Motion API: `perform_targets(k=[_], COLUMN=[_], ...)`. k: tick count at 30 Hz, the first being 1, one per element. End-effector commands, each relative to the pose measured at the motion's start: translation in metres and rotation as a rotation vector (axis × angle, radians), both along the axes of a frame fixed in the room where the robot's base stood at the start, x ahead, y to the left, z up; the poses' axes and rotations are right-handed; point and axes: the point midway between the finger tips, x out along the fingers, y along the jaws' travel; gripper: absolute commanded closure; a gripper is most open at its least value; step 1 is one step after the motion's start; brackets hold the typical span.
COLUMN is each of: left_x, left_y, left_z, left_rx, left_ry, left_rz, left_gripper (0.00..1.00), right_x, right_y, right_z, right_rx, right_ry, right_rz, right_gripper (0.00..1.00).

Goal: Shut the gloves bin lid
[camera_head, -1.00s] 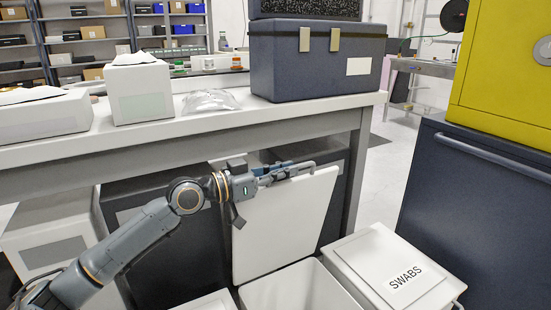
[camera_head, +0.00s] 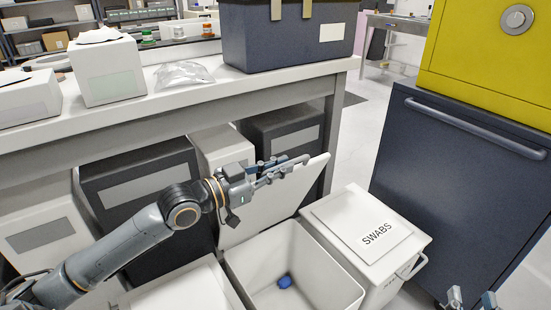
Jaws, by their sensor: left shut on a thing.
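The open white bin (camera_head: 240,283) stands low in front of the bench, with a small blue thing (camera_head: 285,281) on its floor. No label shows on it. Its white lid (camera_head: 285,197) is raised at the back, tilted up from the bin's rear rim. My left gripper (camera_head: 285,170) is shut on the lid's upper edge, reaching in from the left. My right gripper (camera_head: 472,301) is partly in view at the bottom right edge, its two fingertips apart and nothing seen between them.
A closed white bin marked SWABS (camera_head: 370,232) stands just right of the open bin. Another white lid (camera_head: 180,290) is at the lower left. The bench (camera_head: 200,112) overhangs dark bins behind. A dark blue cabinet (camera_head: 455,185) bounds the right side.

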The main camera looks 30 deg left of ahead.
Motion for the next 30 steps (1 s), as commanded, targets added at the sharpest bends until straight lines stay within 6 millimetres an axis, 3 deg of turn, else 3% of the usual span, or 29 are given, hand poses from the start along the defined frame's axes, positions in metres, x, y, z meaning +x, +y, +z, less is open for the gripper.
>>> perform_targets(k=[15,16,19,30], left_x=[-0.0008,-0.0008,-0.0008,-0.0023], left_y=[-0.0016,-0.0015,-0.0015,-0.0007], left_z=[-0.0023,-0.0023,-0.0022,-0.0016], left_rx=[0.006,0.006,0.006,0.006], left_ry=[0.000,0.000,0.000,-0.002], left_rz=[0.001,0.001,0.001,0.001], left_gripper=[1.00,0.87,0.67,0.66], right_x=[0.0004,0.0004,0.0004,0.0005], right_y=[-0.0009,-0.0009,-0.0009,-0.0011], right_z=[-0.0072,-0.0071,-0.0069,-0.0078], right_rx=[-0.010,-0.010,-0.010,-0.011], right_ry=[0.038,0.038,0.038,0.040], right_rz=[-0.002,-0.002,-0.002,-0.002], right_gripper=[0.60,0.60,0.60,0.60])
